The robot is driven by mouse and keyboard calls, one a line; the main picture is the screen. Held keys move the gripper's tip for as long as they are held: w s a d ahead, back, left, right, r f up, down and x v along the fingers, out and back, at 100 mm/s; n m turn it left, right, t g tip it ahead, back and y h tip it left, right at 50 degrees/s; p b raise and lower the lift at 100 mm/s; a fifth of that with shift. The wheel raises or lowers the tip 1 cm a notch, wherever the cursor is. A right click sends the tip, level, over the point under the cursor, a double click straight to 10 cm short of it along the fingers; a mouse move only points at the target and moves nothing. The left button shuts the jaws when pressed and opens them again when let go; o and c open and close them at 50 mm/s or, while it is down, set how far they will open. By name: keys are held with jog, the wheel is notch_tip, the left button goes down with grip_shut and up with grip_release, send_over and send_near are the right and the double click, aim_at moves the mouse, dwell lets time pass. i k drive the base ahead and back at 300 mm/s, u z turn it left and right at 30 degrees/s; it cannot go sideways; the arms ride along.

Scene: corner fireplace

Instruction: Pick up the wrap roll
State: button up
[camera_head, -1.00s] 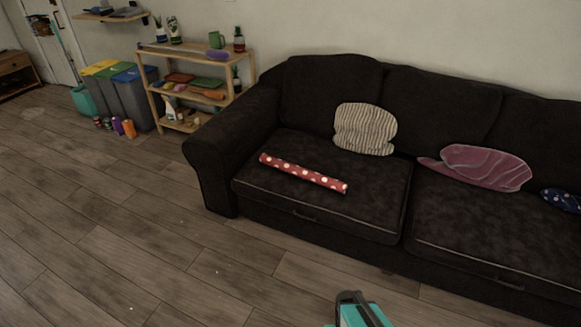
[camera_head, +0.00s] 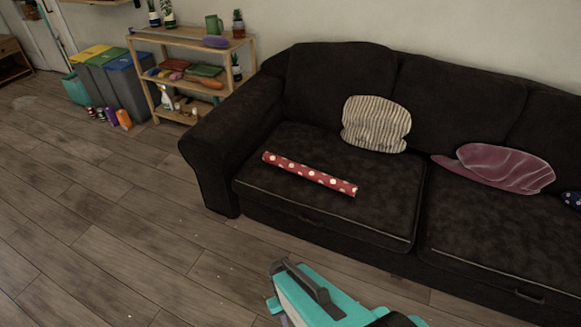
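The wrap roll (camera_head: 309,174) is a red tube with white dots. It lies slantwise on the left seat cushion of the dark sofa (camera_head: 330,216). My gripper (camera_head: 281,282) shows at the bottom of the view, teal and white with dark finger parts. It is over the floor in front of the sofa, apart from the roll and nearer to me. Whether its fingers are open or shut does not show clearly. The lower part of my arm is cut off by the picture's edge.
A striped pillow (camera_head: 376,124) and a pink pillow (camera_head: 505,167) lie on the sofa. A wooden shelf (camera_head: 192,40) with plants and bottles stands left of it. Colored bins (camera_head: 122,88) and small bottles (camera_head: 123,119) stand farther left. The wooden floor (camera_head: 100,230) in front is clear.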

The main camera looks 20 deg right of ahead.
aim_at(349, 189)
jog(key=u, duration=0.65)
jog(key=i, duration=1.1)
jog(key=u, duration=0.5)
